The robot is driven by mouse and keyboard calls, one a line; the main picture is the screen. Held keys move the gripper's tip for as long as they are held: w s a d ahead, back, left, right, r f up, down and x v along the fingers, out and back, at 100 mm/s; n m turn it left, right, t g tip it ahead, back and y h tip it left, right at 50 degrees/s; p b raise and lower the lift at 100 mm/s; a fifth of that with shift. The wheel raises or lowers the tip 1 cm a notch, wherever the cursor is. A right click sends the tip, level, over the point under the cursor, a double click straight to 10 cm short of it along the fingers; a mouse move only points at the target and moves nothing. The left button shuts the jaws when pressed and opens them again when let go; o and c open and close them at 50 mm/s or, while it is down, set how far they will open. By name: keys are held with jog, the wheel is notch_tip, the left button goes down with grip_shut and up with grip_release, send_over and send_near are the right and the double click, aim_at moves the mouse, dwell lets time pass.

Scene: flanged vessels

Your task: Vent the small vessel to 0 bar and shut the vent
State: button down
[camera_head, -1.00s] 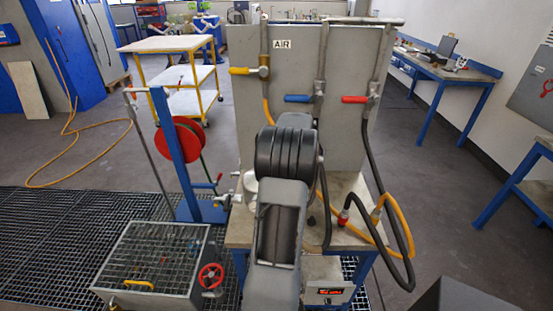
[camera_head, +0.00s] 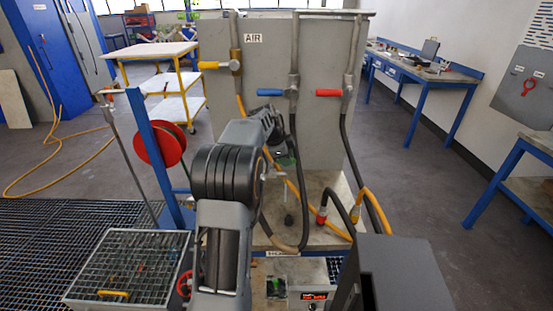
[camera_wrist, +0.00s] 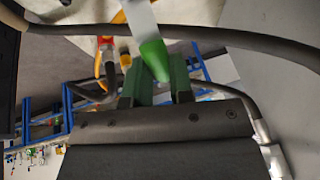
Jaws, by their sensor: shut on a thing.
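In the wrist view, my gripper (camera_wrist: 163,92) has two dark green fingers shut on the green end of a grey lever (camera_wrist: 154,58). The lever comes down from the top of the picture into the gap between the fingers. In the head view, my gripper (camera_head: 286,160) is in front of the grey panel, above the bench, small and partly hidden by my arm. I cannot make out the small vessel's body or a pressure reading; my arm covers part of the bench.
The grey panel (camera_head: 230,108) carries a yellow lever (camera_head: 208,66), a blue lever (camera_head: 270,92) and a red lever (camera_head: 328,93). Black and yellow hoses (camera_head: 373,205) loop over the bench's right side. A grated box (camera_head: 130,265) stands at lower left. Floor at right is clear.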

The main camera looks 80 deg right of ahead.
dwell(0.4)
jog(key=c, duration=1)
grip_release()
jog(key=v, duration=1.3)
jog(key=shift+a+r, duration=0.15)
jog(key=shift+r, duration=0.2)
jog(key=shift+w, duration=0.1)
